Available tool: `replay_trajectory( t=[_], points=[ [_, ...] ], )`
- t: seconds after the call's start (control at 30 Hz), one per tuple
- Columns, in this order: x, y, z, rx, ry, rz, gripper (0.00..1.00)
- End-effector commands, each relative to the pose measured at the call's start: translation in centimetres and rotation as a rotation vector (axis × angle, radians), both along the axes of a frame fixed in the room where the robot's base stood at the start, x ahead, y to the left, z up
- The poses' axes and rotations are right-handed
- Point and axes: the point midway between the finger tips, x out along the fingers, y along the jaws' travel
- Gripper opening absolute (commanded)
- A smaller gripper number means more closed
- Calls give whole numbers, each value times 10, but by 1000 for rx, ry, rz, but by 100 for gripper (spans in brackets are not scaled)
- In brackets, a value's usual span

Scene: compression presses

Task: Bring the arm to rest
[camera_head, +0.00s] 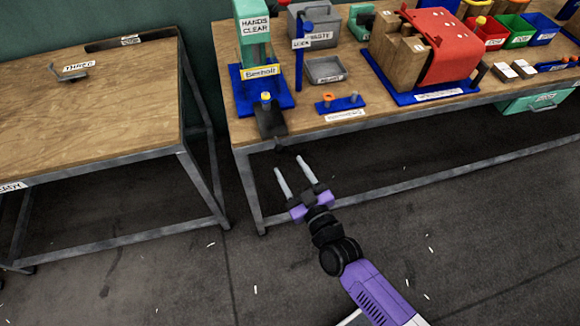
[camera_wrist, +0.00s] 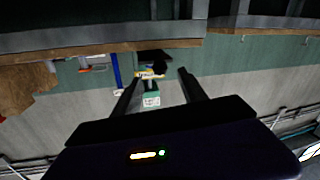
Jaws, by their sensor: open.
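My gripper (camera_head: 297,177) is open and empty, with its two pale fingers spread apart. In the head view it hangs over the floor in front of the right workbench (camera_head: 380,128), short of its front edge. In the wrist view both dark fingers of my gripper (camera_wrist: 158,80) reach toward the bench, with nothing between them at close range. My purple and black arm extends from the lower right of the head view.
A green press (camera_head: 254,40) on a blue base stands at the bench's left end, its dark lever (camera_head: 270,118) jutting over the front edge. A red-and-wood machine (camera_head: 440,45) and several bins stand right. Another table (camera_head: 90,110) is at left. Open floor lies between.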

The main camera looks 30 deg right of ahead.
Motion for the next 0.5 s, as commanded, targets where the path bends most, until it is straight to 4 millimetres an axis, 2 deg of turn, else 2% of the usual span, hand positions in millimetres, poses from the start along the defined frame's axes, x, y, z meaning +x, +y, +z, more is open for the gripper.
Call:
replay_trajectory(
  t=[0.37, 0.5],
  points=[
    [0, 0, 0, 4, 0, 0, 50],
    [1, 1, 2, 54, -7, 6, 50]
  ],
)
